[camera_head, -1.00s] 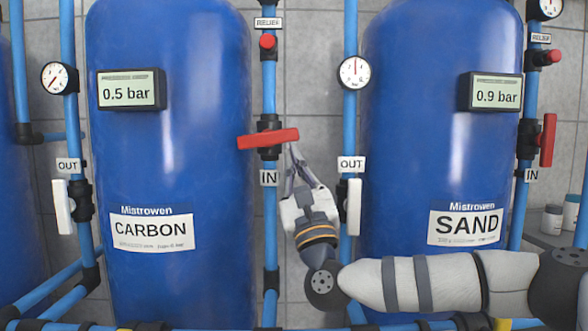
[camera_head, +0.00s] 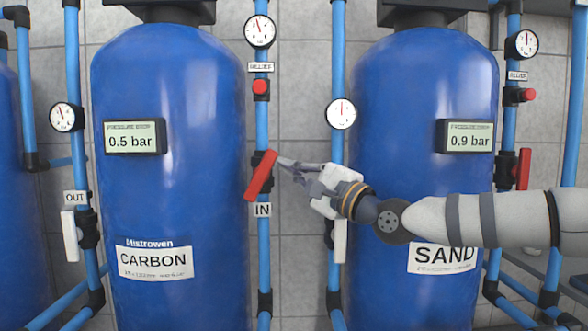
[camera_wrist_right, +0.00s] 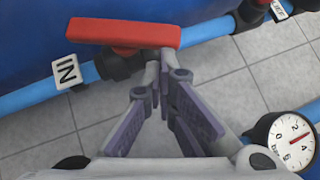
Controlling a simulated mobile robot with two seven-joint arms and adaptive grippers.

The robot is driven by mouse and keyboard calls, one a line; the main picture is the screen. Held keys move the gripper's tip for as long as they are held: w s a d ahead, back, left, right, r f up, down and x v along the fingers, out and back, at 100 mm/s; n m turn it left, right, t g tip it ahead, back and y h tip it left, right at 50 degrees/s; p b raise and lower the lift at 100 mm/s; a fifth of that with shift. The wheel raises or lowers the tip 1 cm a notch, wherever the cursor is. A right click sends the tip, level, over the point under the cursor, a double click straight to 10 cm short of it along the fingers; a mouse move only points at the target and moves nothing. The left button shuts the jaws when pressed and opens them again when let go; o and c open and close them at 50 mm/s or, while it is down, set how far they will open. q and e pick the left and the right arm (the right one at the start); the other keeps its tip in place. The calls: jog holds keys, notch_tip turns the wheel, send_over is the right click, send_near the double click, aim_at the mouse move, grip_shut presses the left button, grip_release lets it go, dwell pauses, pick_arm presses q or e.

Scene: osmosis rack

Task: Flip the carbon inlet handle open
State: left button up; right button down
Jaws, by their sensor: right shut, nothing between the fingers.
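The carbon inlet handle (camera_head: 260,175) is a red lever on the blue pipe right of the CARBON tank (camera_head: 170,200), just above the IN label (camera_head: 262,210). It stands steeply tilted, its upper end leaning right. It also shows in the right wrist view (camera_wrist_right: 125,34), lying across the pipe. My right gripper (camera_head: 282,162) is shut and empty, with its fingertips at the right side of the handle's upper part. In the right wrist view its fingertips (camera_wrist_right: 160,68) are close against the handle's edge; whether they touch is unclear. My left gripper is out of view.
A red relief knob (camera_head: 260,87) and a gauge (camera_head: 260,30) sit higher on the same pipe. The SAND tank's OUT pipe (camera_head: 338,160) with its gauge (camera_head: 341,113) runs close to my right gripper. The SAND tank (camera_head: 420,100) stands behind my right arm.

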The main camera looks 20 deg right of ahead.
jog(key=shift+w+a+r, duration=0.1)
jog(key=shift+a+r, duration=0.15)
jog(key=shift+r, duration=0.25)
jog(key=shift+w+a+r, duration=0.1)
jog(key=shift+a+r, duration=0.15)
jog(key=shift+r, duration=0.35)
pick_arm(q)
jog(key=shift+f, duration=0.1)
